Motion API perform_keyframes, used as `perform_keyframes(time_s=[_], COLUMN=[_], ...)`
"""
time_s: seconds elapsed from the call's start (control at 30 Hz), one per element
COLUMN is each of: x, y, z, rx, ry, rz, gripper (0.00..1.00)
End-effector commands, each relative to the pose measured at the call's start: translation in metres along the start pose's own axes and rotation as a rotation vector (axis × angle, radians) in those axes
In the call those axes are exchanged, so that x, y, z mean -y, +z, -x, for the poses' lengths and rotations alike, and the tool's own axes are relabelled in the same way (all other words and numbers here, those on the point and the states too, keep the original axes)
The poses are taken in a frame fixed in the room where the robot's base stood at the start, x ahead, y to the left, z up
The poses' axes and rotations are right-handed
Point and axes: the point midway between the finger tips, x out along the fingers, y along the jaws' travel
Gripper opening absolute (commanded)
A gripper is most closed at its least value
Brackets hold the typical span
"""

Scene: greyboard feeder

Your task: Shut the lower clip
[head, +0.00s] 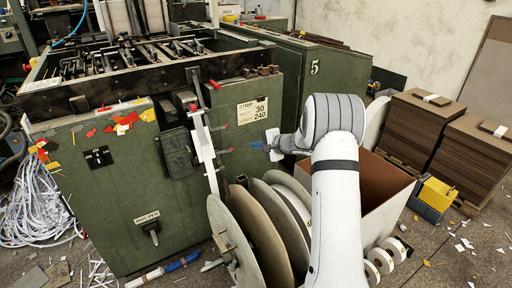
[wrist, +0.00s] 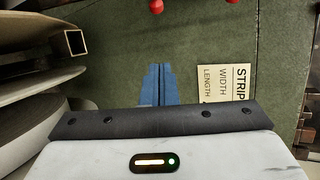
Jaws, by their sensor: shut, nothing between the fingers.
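The clips' hinges are too small to make out.
Large grey reels (head: 234,245) stand below, left of my arm. A square metal tube end (wrist: 75,42) juts out near them. A strip-size label (head: 252,111) is above my gripper. An open cardboard box (head: 375,190) is at the right. The panel between gripper and clips looks clear.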

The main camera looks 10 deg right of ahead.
Motion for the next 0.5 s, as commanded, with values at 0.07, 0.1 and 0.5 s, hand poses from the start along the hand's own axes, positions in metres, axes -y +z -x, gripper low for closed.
perform_keyframes(time_s=[0.07, 0.1, 0.5], x=[-0.002, -0.002, 0.000], y=[0.001, 0.001, 0.020], z=[-0.019, -0.027, -0.065], rx=[0.004, 0.004, 0.002], ry=[0.001, 0.001, 0.000], rz=[0.001, 0.001, 0.000], gripper=[0.00, 0.00, 0.00])
